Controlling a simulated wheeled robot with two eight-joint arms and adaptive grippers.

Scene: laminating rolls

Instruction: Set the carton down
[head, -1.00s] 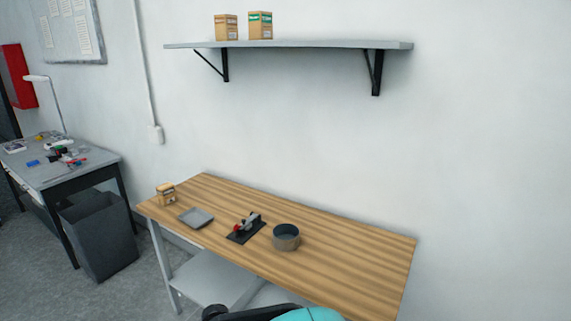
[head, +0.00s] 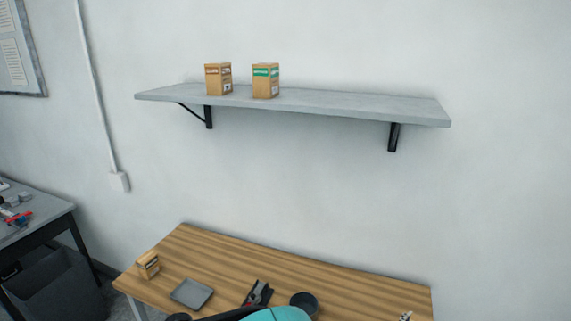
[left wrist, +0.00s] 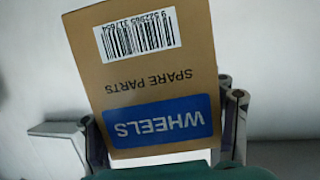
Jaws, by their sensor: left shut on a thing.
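A tan carton (left wrist: 140,85) fills the middle of the left wrist view. It shows upside-down print "SPARE PARTS", a blue "WHEELS" label and a white barcode. My left gripper (left wrist: 163,112) is shut on it, one finger at each side. The carton's lower end and far faces are hidden. In the head view only a teal and black part of my arm shows at the bottom edge; I cannot make out the held carton there. My right gripper is not in view.
A grey wall shelf (head: 340,105) holds a brown-labelled carton (head: 218,79) and a green-labelled carton (head: 265,81) at its left; its right is bare. The wooden table (head: 350,273) bears a small carton (head: 148,264), a grey tray (head: 191,293), a black device (head: 260,292) and a round container (head: 304,302).

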